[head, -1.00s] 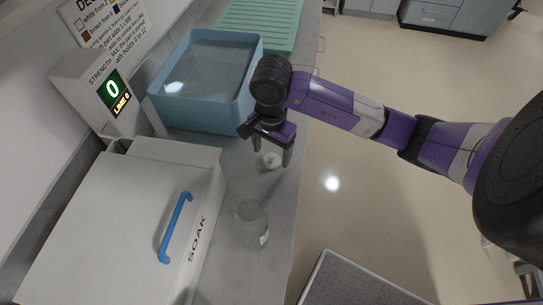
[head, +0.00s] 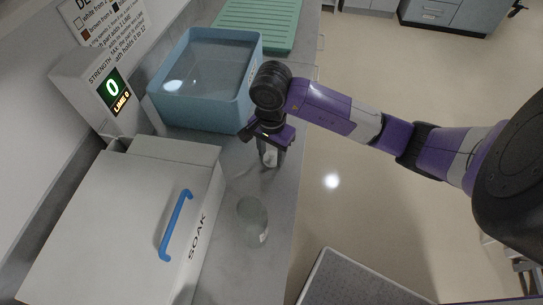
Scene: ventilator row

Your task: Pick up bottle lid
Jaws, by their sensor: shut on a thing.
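The bottle lid (head: 270,158) is a small white piece at the counter's right side, partly hidden by the fingers. My gripper (head: 270,160) points down at it and is shut on it. I cannot tell whether the lid touches the counter or is just above it. A translucent greenish bottle (head: 252,222) stands on the counter nearer to me, with a small pale label low on its right side.
A blue basin of clear liquid (head: 185,112) stands behind left of my gripper. A white box marked SOAK (head: 120,210), with a blue handle (head: 175,225), fills the left. A display (head: 112,92) reads 0. A green ribbed rack (head: 255,22) lies at the back.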

